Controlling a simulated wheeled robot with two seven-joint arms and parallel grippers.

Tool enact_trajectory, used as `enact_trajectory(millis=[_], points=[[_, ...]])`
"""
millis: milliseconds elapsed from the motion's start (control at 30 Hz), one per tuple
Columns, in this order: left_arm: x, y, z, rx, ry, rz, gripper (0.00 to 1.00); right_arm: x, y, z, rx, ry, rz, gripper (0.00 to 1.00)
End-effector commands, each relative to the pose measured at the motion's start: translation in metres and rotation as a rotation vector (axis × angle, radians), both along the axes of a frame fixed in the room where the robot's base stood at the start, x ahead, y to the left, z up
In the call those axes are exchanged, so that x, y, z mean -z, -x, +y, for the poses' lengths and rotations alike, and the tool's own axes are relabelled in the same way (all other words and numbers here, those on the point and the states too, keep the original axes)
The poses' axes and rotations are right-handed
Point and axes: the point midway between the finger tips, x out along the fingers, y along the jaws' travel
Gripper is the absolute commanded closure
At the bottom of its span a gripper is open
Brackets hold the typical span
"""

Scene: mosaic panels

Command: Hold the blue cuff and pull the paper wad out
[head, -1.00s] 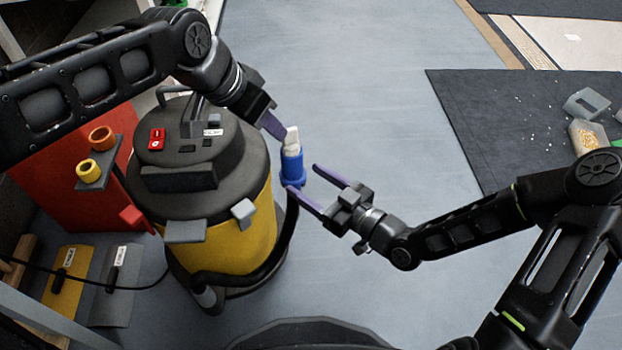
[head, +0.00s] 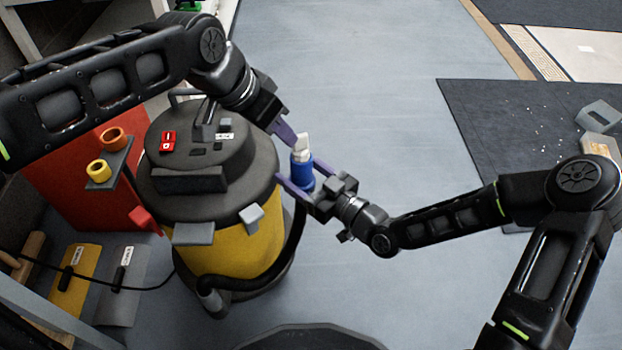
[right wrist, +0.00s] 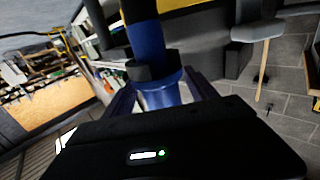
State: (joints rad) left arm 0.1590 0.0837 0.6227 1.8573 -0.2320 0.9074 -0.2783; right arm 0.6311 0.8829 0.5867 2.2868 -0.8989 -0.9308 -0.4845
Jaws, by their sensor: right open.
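The blue cuff (head: 302,172) stands roughly upright at the end of the black hose, right of the yellow vacuum. The white paper wad (head: 302,147) sticks out of its top. My right gripper (head: 299,170) is open, with its fingers on both sides of the cuff. The right wrist view also shows the cuff (right wrist: 150,50) between the fingers; I cannot tell if they touch it. My left gripper (head: 293,143) is above, its purple fingertips right beside the wad. They overlap in the picture, so its opening and any contact are unclear.
The yellow and black vacuum (head: 235,245) stands close left of the cuff, under my left arm. A red panel (head: 70,185) and yellow and orange ring parts are further left. A dark mat (head: 500,130) lies at right. The grey floor between is clear.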

Motion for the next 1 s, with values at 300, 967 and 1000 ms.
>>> enact_trajectory(millis=[300, 967, 1000], points=[[0.0000, 0.0000, 0.0000, 0.000, 0.000, 0.000, 0.64, 0.0000, -0.0095, 0.0098, 0.000, -0.001, 0.001, 0.34], [0.0000, 0.0000, 0.0000, 0.000, 0.000, 0.000, 0.64, 0.0000, -0.0094, 0.0094, 0.001, -0.001, 0.001, 0.77], [0.0000, 0.0000, 0.0000, 0.000, 0.000, 0.000, 0.64, 0.0000, -0.0093, 0.0095, 0.000, -0.001, 0.001, 0.80]])
